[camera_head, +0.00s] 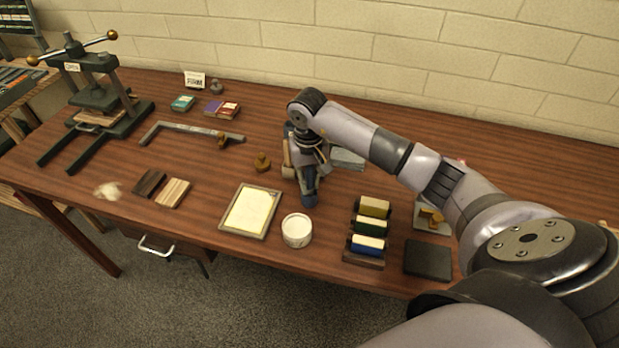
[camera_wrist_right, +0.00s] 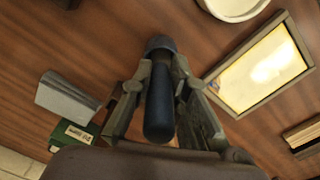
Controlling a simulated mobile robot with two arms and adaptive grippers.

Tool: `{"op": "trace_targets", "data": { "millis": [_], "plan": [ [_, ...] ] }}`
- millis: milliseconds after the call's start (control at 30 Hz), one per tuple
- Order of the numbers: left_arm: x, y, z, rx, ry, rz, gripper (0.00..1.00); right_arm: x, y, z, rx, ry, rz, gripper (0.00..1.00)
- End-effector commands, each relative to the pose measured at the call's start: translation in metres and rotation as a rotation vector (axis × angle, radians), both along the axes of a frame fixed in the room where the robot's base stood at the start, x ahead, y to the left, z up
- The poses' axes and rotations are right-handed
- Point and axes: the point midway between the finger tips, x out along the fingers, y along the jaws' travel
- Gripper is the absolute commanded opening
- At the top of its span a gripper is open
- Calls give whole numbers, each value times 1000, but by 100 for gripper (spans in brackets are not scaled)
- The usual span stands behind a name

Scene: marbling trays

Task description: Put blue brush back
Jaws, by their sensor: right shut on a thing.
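My right gripper (camera_head: 305,176) is over the middle of the table, behind the white pot and right of the framed tray. It is shut on a dark blue, rounded handle, which I take for the blue brush (camera_head: 309,199). In the right wrist view the blue brush (camera_wrist_right: 160,104) lies between the two fingers (camera_wrist_right: 163,88), with a round blue end past the tips. I cannot see bristles or tell whether it touches the table. A dark rack (camera_head: 364,262) stands front right, holding yellow, green and blue-and-white rolls. My left gripper is not in view.
A white pot (camera_head: 297,231) and a framed pale tray (camera_head: 230,228) stand in front. A grey block (camera_head: 347,158) and a green labelled thing (camera_wrist_right: 72,136) lie close to the gripper. A dark slab (camera_head: 428,260) lies at right. A press (camera_head: 97,98) stands far left.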

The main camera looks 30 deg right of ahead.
Motion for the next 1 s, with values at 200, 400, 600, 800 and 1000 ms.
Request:
{"op": "trace_targets", "data": {
  "millis": [200,400,600,800,1000],
  "plan": [
    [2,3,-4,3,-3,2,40,0,0,-3,-1,-1,0,0],
    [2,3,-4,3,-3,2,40,0,0,-3,-1,0,0,25],
    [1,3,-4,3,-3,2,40,0,0,-3,0,0,0,36],
    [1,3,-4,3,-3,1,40,0,0,-2,0,0,0,36],
    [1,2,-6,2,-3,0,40,2,0,8,-1,-5,1,36]
  ]
}}
